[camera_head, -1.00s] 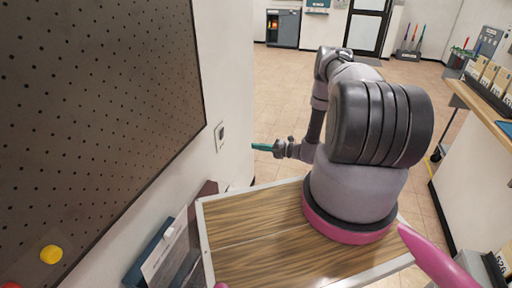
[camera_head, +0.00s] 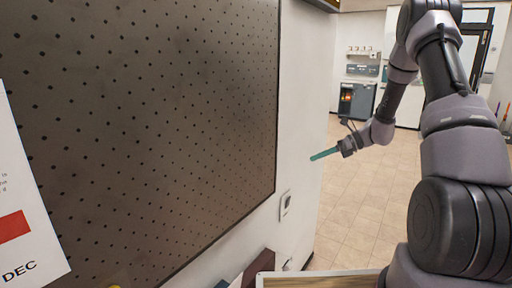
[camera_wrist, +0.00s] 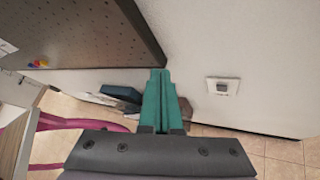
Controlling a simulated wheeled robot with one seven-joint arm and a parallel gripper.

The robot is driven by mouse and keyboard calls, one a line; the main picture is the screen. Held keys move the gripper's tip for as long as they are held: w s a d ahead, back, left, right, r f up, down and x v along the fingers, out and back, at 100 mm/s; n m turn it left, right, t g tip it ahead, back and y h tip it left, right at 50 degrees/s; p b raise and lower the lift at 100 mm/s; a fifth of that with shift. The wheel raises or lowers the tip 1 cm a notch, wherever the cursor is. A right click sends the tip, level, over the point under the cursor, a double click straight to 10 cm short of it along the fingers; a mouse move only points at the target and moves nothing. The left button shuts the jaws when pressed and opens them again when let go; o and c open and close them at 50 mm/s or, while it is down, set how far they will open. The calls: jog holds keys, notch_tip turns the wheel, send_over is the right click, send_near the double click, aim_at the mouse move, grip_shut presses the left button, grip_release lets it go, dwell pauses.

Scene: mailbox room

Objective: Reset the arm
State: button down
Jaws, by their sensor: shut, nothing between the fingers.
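My gripper (camera_head: 324,154) shows in the head view at the end of my raised, bent arm. Its teal fingers point left toward the white wall, beside the right edge of the pegboard. In the wrist view the teal fingers (camera_wrist: 162,78) lie together, shut, with nothing between them. I cannot tell how far the fingertips are from the wall.
A dark pegboard (camera_head: 160,120) hangs on the white wall at left. A wall switch (camera_head: 286,203) is below its right edge; it also shows in the wrist view (camera_wrist: 223,86). A dark cabinet (camera_head: 356,102) stands at the back. Tiled floor (camera_head: 350,200) is open between.

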jog(key=s+a+r+n+h, duration=0.25)
jog(key=s+r+n, duration=0.35)
jog(key=r, duration=0.4)
jog(key=s+d+r+n+t+h, duration=0.2)
jog(key=s+r+n, duration=0.5)
jog(key=s, duration=0.5)
jog(key=s+d+r+n+t+h, duration=0.2)
jog(key=s+r+n+h, duration=0.4)
jog(key=s, duration=0.6)
notch_tip(320, 180, up, 4)
jog(key=shift+d+f+n+t, duration=0.15)
jog(key=shift+d+n+t, duration=0.2)
jog(key=shift+n+t, duration=0.7)
